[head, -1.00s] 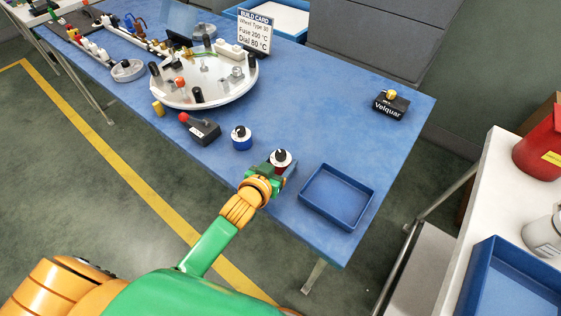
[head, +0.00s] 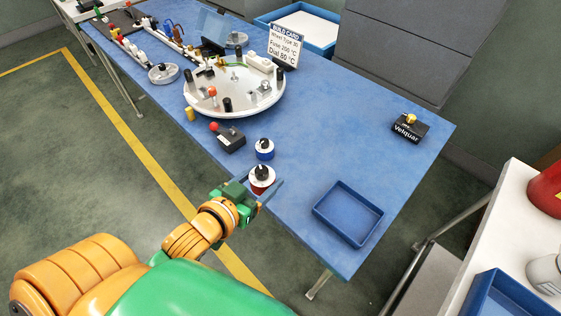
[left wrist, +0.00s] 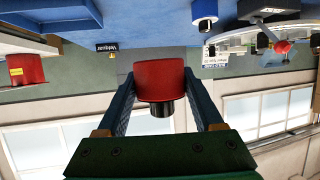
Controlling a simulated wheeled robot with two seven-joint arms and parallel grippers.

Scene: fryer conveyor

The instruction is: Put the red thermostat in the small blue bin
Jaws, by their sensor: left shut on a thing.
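The red thermostat (head: 262,178) has a red body, a white dial top and a black knob. My left gripper (head: 260,187) is shut on it, near the table's front edge. In the left wrist view the red body (left wrist: 160,80) sits between the two fingers, knob pointing down in the picture. Whether it clears the table is hard to tell. The small blue bin (head: 348,213) stands empty on the table, to the right of my left gripper and apart from it. My right gripper is not in view.
A blue thermostat (head: 264,149) stands just behind the held one. A black box with a red knob (head: 229,138) and a round white fixture (head: 235,93) lie further back. A black Velquar box (head: 410,127) is at the right. The table between is clear.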

